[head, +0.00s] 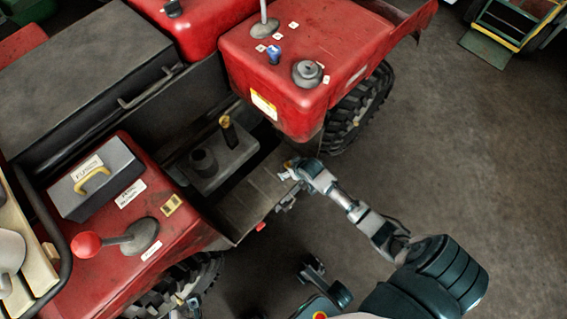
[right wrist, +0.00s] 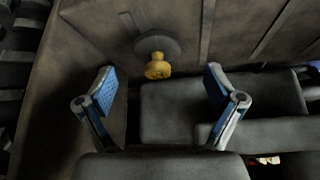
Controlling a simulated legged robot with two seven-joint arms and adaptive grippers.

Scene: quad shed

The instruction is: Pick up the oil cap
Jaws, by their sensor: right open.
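The oil cap (right wrist: 157,66) shows in the right wrist view as a yellow knob on a dark round flange, against a grey-brown plate. My right gripper (right wrist: 160,86) is open and empty, with its blue-padded fingers on either side of the cap's line. The cap appears a little beyond the fingertips, untouched. In the head view, my right gripper (head: 288,172) is over the outer end of the footplate, and a small yellow patch shows at its tips. Pale parts at the bottom edge look like my left gripper (head: 190,303), mostly cut off.
The footplate (head: 245,205) lies between the red front fender (head: 285,100) and the red rear body (head: 140,225). Big tyres flank the footplate. Bare floor (head: 470,160) is at right.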

